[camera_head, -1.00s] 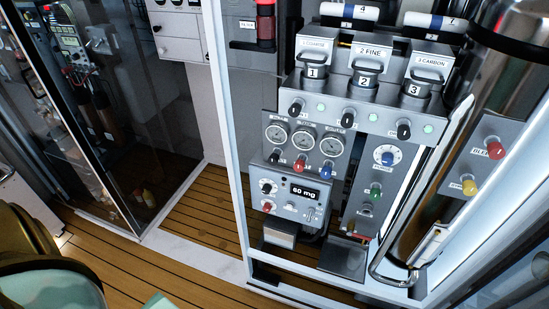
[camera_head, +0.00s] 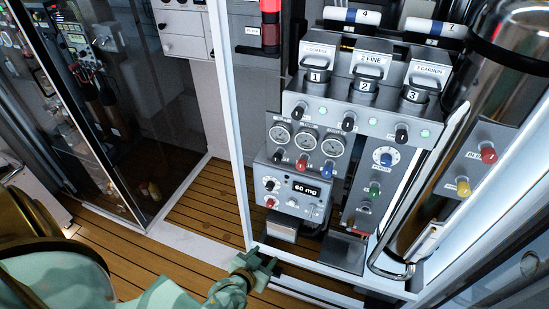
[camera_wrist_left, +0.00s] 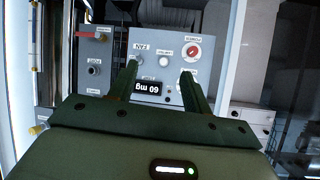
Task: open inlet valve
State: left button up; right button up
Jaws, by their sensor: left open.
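My left gripper (camera_head: 261,262) is low in front of the panel, at the cabinet's bottom front edge, open and empty. In the left wrist view its two fingers (camera_wrist_left: 159,72) stand apart, facing a grey control box (camera_wrist_left: 157,100) with a "60 mg" display, seen upside down. That control box (camera_head: 290,190) shows in the head view above the gripper. I cannot read which control is the inlet valve. Candidates are black knobs (camera_head: 348,121) under three labelled canisters, a red knob (camera_head: 488,154) and a yellow knob (camera_head: 463,187) at right. My right gripper is out of view.
Three gauges (camera_head: 306,140) sit above the control box. A white frame post (camera_head: 233,130) rises left of the panel. A large shiny cylinder (camera_head: 500,70) stands at right. A dark glass door (camera_head: 125,120) is at left. The wooden floor (camera_head: 195,215) is clear.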

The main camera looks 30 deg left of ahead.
pick_arm(q)
jog(key=w+a+r+t+y, duration=0.2)
jog(key=w+a+r+t, duration=0.1)
jog(key=r, duration=0.5)
jog(key=w+a+r+t+y, duration=0.2)
jog(key=w+a+r, duration=0.1)
jog(key=r, duration=0.5)
jog(key=b, duration=0.8)
send_near(276, 161)
jog(key=x, duration=0.8)
jog(key=shift+a+f, duration=0.15)
jog(key=shift+f, duration=0.25)
jog(key=shift+w+a+r+b, duration=0.15)
jog(key=shift+w+r+b, duration=0.15)
jog(key=shift+w, duration=0.3)
jog(key=c, duration=1)
jog(key=shift+o, duration=0.2)
